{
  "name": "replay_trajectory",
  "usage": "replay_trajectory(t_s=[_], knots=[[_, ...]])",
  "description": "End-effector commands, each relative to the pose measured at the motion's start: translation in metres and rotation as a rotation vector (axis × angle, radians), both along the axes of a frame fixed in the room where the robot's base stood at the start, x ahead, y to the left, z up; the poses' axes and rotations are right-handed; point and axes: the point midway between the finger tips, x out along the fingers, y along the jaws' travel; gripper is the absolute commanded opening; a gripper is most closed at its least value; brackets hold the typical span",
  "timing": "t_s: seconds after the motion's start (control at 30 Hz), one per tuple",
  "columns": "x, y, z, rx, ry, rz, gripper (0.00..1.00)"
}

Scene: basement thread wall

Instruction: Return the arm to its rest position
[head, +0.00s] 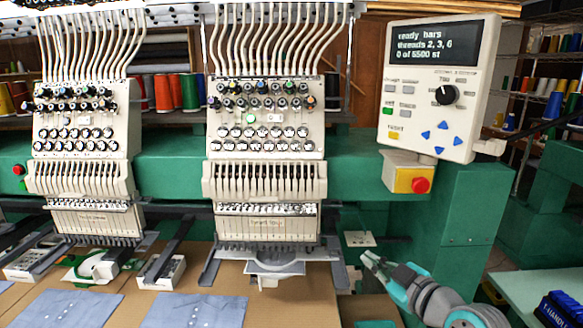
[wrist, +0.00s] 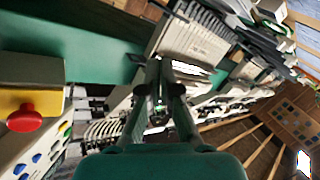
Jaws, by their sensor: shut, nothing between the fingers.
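My gripper (head: 371,262) is at the lower right of the head view, in front of the green machine body and below the control panel. Its fingers are together and empty. In the wrist view my gripper (wrist: 160,68) points toward the embroidery machine, with the closed fingers in the middle of the picture. My arm comes in from the bottom right of the head view. The fingertips appear apart from the nearby embroidery head (head: 265,180), though the exact gap is hard to tell.
The control panel (head: 440,85) hangs at the upper right, with a red stop button (head: 420,185) on a yellow box under it. Another embroidery head (head: 80,150) is at left. A blue box (head: 560,308) sits at lower right.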

Motion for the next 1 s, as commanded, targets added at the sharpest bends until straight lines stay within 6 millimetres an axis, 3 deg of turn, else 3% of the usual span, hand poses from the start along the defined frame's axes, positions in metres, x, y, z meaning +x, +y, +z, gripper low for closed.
replay_trajectory(t_s=[0.03,0.1,0.27,0.5,0.7,1.0], knots=[[-0.007,0.001,-0.022,0.029,0.023,-0.024,0.0],[-0.016,0.0,-0.047,0.069,0.047,-0.061,0.0],[-0.043,-0.002,-0.1,0.153,0.093,-0.147,0.0],[-0.096,-0.006,-0.169,0.254,0.151,-0.269,0.0],[-0.151,-0.009,-0.216,0.317,0.186,-0.362,0.0],[-0.243,-0.014,-0.262,0.382,0.217,-0.476,0.0]])
